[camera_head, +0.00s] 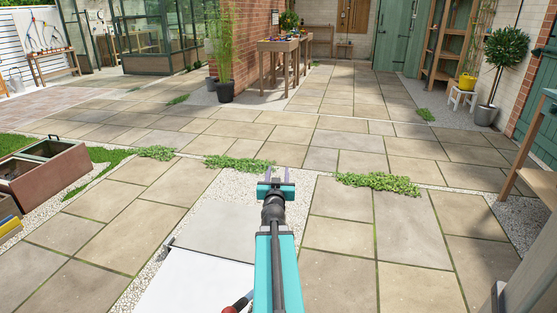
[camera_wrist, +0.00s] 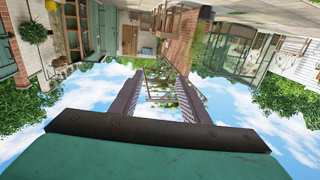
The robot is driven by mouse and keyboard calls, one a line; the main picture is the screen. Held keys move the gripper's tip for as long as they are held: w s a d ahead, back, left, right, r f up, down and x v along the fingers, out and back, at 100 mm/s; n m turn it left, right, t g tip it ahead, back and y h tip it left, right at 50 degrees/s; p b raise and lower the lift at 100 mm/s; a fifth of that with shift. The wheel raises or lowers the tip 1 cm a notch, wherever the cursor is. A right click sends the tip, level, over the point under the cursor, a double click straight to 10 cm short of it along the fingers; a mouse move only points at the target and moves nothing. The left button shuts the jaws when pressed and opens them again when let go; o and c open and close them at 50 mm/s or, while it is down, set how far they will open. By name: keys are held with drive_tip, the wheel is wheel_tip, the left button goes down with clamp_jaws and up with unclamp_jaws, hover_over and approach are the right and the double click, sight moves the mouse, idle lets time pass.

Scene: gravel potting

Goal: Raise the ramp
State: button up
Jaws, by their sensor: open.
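My gripper (camera_head: 276,174) is at the end of my teal arm, in the middle of the head view. Its two fingers are apart with nothing between them. The wrist view is upside down and shows the open fingers (camera_wrist: 159,76) against sky and the courtyard. A flat white panel (camera_head: 192,283) shows low at the bottom of the head view, left of my arm, with a small dark fitting at its upper left corner. I cannot tell whether it is the ramp; no other clear ramp shows. My gripper is beyond the panel's far edge, apart from it.
Stone paving (camera_head: 408,222) with gravel joints and low green plants (camera_head: 378,182) spreads ahead, mostly clear. Brown planter boxes (camera_head: 50,180) stand at left. A wooden table (camera_head: 280,46) stands by the brick wall at the back. A wooden frame (camera_head: 535,150) stands near at right.

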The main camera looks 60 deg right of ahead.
drive_tip(key=shift+s+a+r+p, duration=0.15)
drive_tip(key=shift+s+a+p, duration=0.25)
drive_tip(key=shift+p, duration=1)
drive_tip(key=p, duration=0.2)
drive_tip(key=a+p, duration=0.1)
drive_tip(key=p, duration=0.1)
drive_tip(key=shift+s+a, duration=0.2)
drive_tip(key=shift+a, duration=0.1)
drive_tip(key=p+v, duration=0.1)
drive_tip(key=p, duration=0.4)
drive_tip(key=shift+s+a, duration=0.15)
drive_tip(key=shift+a, duration=0.05)
drive_tip(key=shift+s+a+p, duration=0.2)
drive_tip(key=shift+a+p, duration=0.25)
drive_tip(key=shift+p, duration=0.9)
